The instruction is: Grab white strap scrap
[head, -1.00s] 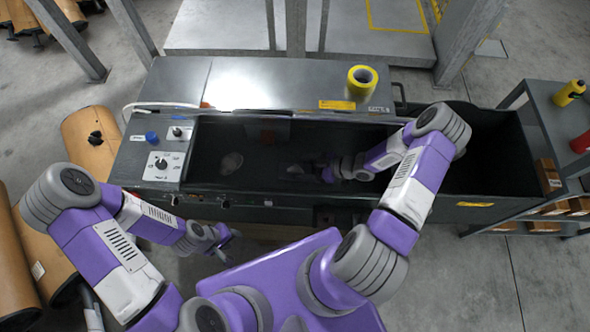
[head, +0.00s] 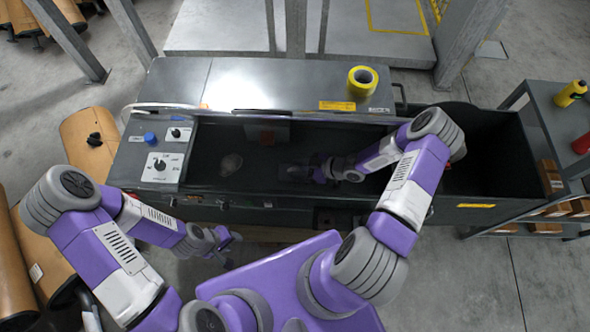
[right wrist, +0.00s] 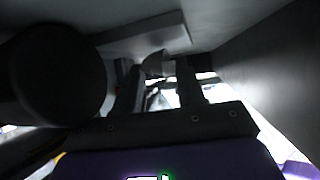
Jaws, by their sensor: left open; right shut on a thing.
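My right gripper (head: 300,172) is down inside the dark trough of the machine, near its middle. In the right wrist view, my right gripper (right wrist: 160,85) has a pale, greyish-white piece (right wrist: 157,64) between its fingertips. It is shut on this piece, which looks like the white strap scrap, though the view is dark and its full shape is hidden. My left gripper (head: 228,243) is open and empty, outside the trough in front of the machine.
The trough's front wall (head: 270,203) stands between my body and its inside. Yellow tape (head: 362,80) stands on the machine top. A control panel (head: 160,166) is at left, and a shelf cart (head: 560,125) at right.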

